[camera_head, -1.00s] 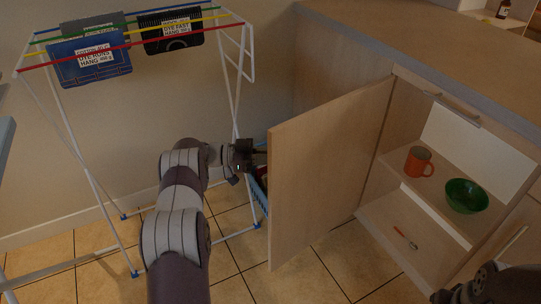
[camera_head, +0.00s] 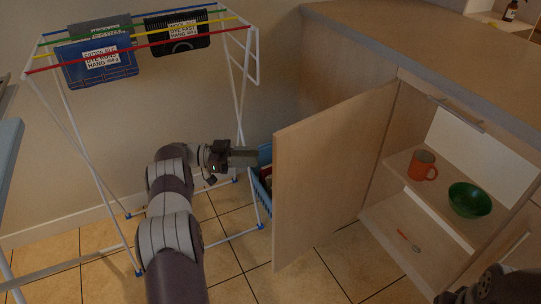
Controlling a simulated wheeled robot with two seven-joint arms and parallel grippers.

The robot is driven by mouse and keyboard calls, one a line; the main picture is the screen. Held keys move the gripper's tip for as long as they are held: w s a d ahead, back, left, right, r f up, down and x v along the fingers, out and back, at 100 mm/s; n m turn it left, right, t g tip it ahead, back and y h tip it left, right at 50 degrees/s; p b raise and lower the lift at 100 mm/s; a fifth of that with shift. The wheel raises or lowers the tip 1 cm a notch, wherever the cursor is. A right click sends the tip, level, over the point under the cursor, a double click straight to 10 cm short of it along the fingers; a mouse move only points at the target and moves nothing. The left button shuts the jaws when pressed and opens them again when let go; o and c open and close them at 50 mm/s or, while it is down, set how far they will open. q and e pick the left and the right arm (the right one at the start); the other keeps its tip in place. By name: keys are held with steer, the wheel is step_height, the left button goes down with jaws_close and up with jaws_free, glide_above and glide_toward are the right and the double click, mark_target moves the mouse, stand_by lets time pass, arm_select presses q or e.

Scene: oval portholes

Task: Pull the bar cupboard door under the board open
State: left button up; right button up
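The bar cupboard door (camera_head: 325,175) is a pale wood panel. It stands wide open, swung out to the left of the cupboard under the board (camera_head: 430,45). My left gripper (camera_head: 246,157) is just left of the door's free edge, with a small gap between them. Its fingers point right; I cannot tell how far apart they are. Inside the cupboard, an orange mug (camera_head: 422,165) and a green bowl (camera_head: 469,200) stand on the shelf. A small red-tipped utensil (camera_head: 408,240) lies on the floor of the cupboard. The fingers of my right gripper do not show.
A drying rack (camera_head: 246,110) with coloured bars and hanging dark and blue items stands to the left. A blue basket (camera_head: 264,168) is partly hidden behind the door. A metal handle (camera_head: 456,112) is above the opening. The tiled floor in front of the door is clear.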

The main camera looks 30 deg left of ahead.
arm_select(q)
steer(key=v, duration=0.4)
steer(key=shift+a, duration=0.15)
